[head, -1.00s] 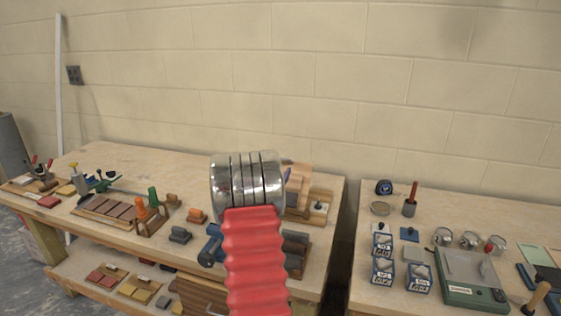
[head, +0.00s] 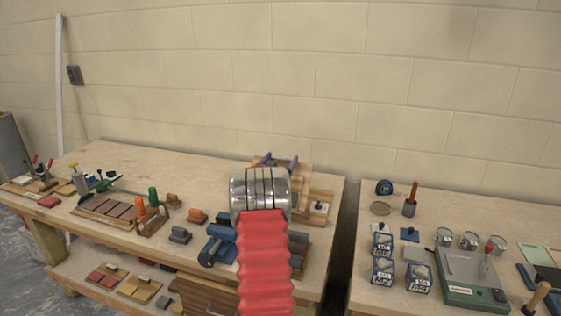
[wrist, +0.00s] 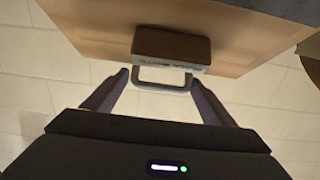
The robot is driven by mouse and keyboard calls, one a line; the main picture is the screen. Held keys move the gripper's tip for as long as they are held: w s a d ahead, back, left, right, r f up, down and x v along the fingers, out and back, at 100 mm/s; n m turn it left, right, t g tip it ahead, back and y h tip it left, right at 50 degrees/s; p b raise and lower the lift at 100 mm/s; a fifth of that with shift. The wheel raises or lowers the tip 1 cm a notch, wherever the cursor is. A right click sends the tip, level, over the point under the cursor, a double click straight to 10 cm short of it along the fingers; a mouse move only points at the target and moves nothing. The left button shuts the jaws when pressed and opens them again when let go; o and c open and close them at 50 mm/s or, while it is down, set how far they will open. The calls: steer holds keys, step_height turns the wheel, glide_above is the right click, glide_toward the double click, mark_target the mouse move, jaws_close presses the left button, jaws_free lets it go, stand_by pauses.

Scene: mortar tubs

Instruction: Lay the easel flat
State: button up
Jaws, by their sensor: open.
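The easel's upright wooden board (head: 303,176) stands near the right end of the left bench, partly hidden by my arm in the head view. In the wrist view, the board (wrist: 100,28) fills the top, and a brown block with a grey loop handle (wrist: 165,87) is on it. My gripper (wrist: 158,79) is open, with one finger on each side of the handle and a gap on both sides. In the head view my gripper (head: 277,160) shows small above my arm, at the board's upper left.
A small wooden tray (head: 321,207) sits right of the board. A gap separates this bench from the right bench, which holds a green scale (head: 470,280). A block wall stands behind.

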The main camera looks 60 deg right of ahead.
steer(key=shift+c, duration=0.7)
steer(key=c, duration=1)
steer(key=shift+a, duration=0.15)
steer(key=shift+c, duration=0.3)
